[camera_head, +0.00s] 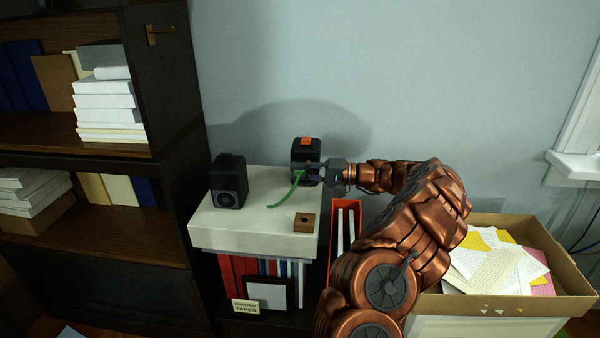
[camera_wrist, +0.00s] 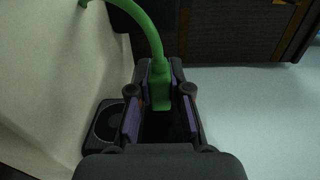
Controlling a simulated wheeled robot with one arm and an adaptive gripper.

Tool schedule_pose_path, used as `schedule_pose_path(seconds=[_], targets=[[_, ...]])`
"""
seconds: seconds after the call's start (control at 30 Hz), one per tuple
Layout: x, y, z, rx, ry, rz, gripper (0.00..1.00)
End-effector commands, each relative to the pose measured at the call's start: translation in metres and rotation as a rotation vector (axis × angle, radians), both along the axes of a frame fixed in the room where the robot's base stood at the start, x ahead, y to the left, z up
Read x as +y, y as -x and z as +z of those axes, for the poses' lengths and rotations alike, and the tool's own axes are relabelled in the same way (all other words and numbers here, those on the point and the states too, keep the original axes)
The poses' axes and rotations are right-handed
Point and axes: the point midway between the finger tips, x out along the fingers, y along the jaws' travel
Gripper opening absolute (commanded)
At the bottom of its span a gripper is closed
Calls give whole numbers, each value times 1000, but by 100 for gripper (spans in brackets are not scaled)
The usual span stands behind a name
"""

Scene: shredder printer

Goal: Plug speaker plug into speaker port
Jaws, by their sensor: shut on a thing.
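A green cable (camera_wrist: 146,32) curves up from the plug; in the head view the cable (camera_head: 291,194) hangs down to the cabinet top. A black speaker (camera_head: 229,184) stands at the left; a speaker face (camera_wrist: 106,124) shows left of my fingers in the wrist view. I cannot make out the speaker port for certain.
A small wooden block (camera_head: 304,223) with a dark hole sits at the front right of the white cabinet top (camera_head: 260,226). A red file holder (camera_head: 345,208) stands close by on the right. A paper-filled box (camera_head: 495,304) is further right. A dark bookcase (camera_head: 160,90) borders the left.

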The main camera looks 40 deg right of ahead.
Motion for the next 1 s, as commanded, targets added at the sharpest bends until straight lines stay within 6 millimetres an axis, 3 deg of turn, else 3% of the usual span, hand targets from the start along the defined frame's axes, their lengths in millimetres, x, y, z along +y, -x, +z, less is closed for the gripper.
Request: schedule_pose_path(seconds=[0.03, 0.3, 0.67, 1.0], targets=[[0, -1, 0, 1, 1, 1, 19], [0, 0, 0, -1, 1, 1, 47], [-3, 2, 0, 0, 1, 0, 47], [-41, 35, -1, 1, 2, -2, 47]])
